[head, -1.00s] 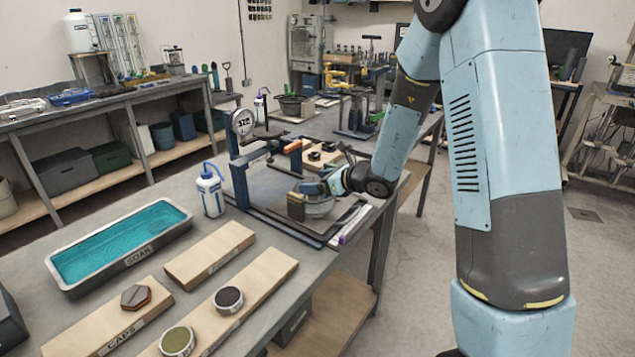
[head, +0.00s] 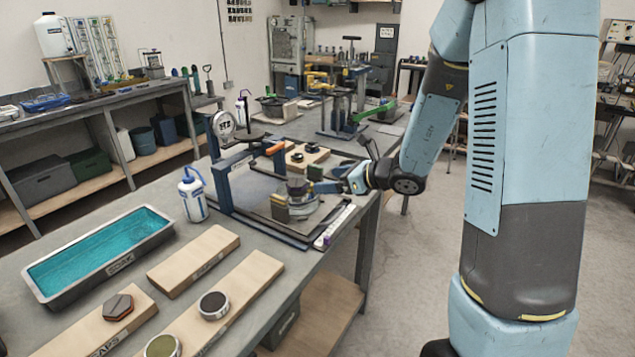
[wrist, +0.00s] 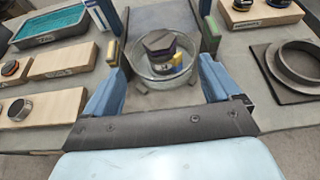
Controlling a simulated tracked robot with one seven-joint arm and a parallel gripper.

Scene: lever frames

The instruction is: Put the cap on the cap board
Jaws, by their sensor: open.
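A dark hexagonal cap (wrist: 160,43) with a yellow patch on its side stands inside a round clear-walled dish (wrist: 146,74) in the wrist view. My gripper (wrist: 160,35) is open, one blue finger on each side of the dish, with a visible gap to the cap. In the head view my gripper (head: 298,192) is over the dish at the bench's right side, largely hiding the cap. The cap board (head: 88,344), labelled CAPS, lies at the lower left with a dark hexagonal cap (head: 118,307) on it.
A teal soak tray (head: 105,262) lies at the left. A bare wooden board (head: 192,262) and a longer board (head: 243,293) with round parts lie nearby. A white bottle (head: 192,200) and a blue gauge frame (head: 218,180) stand beside the dish. A dark ring (wrist: 297,65) lies at the right.

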